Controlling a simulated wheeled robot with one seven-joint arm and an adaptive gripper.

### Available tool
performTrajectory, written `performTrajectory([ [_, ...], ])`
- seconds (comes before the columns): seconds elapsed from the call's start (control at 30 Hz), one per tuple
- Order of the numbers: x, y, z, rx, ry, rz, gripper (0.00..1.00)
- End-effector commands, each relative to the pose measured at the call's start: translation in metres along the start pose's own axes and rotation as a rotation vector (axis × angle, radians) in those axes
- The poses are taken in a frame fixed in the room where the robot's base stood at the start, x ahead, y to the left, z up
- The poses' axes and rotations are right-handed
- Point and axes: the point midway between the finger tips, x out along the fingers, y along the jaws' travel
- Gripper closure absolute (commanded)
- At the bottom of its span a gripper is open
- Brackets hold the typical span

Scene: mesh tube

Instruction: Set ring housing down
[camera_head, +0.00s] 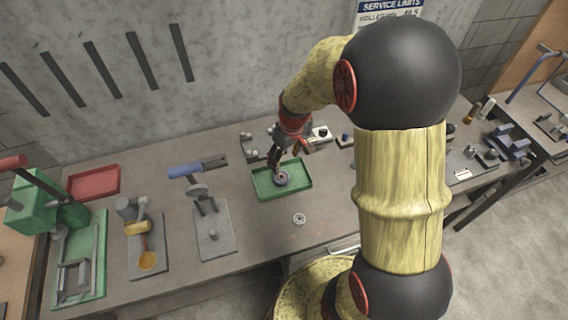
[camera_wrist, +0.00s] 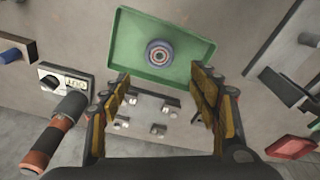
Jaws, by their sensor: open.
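The ring housing, a round dark blue-grey ring with a reddish centre, sits in the green tray (camera_head: 301,187). In the head view the ring housing (camera_head: 281,179) is partly under my gripper (camera_head: 276,166). In the wrist view the ring housing (camera_wrist: 159,53) lies flat near the middle of the green tray (camera_wrist: 193,70), apart from the fingers. My gripper (camera_wrist: 161,74) is open, with nothing between its two yellow-padded fingers. Its fingers point down towards the tray.
A small pale ring (camera_head: 299,218) lies on the bench in front of the tray. A grey plate fixture (camera_head: 214,240) stands left of it, and a red tray (camera_head: 94,181) lies farther left. Small blocks and a dial device (camera_wrist: 62,81) sit close to the green tray.

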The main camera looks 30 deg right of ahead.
Motion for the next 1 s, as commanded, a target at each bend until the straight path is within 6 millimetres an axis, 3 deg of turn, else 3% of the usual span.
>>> performTrajectory([
  [0.13, -0.032, -0.012, -0.002, 0.007, 0.028, 0.012, 0.39],
  [0.27, -0.083, -0.035, 0.003, 0.026, 0.075, 0.031, 0.39],
  [0.4, -0.137, -0.065, 0.019, 0.054, 0.131, 0.047, 0.39],
  [0.6, -0.200, -0.103, 0.057, 0.099, 0.216, 0.062, 0.39],
  [0.8, -0.239, -0.132, 0.101, 0.145, 0.292, 0.064, 0.39],
  [1.0, -0.254, -0.145, 0.128, 0.175, 0.333, 0.062, 0.39],
])
